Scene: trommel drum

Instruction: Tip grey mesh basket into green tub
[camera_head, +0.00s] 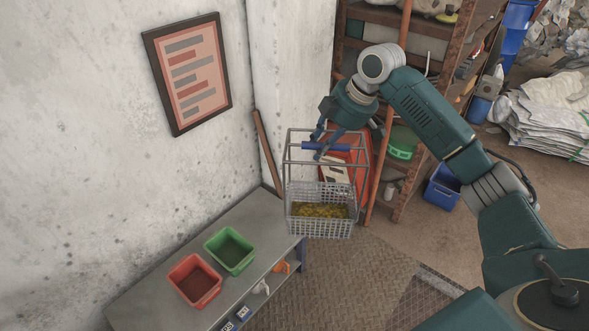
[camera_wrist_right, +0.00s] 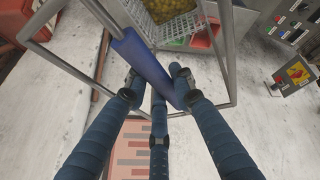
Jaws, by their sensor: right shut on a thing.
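The grey mesh basket (camera_head: 320,198) hangs upright in the air, right of the bench, with a heap of yellowish pieces (camera_head: 320,210) inside. My right gripper (camera_head: 325,143) is shut on the blue grip (camera_head: 327,147) of its frame handle. In the right wrist view the fingers close around the blue grip (camera_wrist_right: 148,60), and the basket (camera_wrist_right: 172,22) shows beyond it. The green tub (camera_head: 230,250) stands on the bench, left of and apart from the basket. It looks empty, its inside dark. My left gripper is not in view.
A red tub (camera_head: 195,281) stands beside the green tub on the grey bench (camera_head: 250,215). A concrete wall with a framed sign (camera_head: 188,73) rises behind. A shelf rack (camera_head: 405,60), a blue crate (camera_head: 443,187) and stacked sacks (camera_head: 550,115) are at right.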

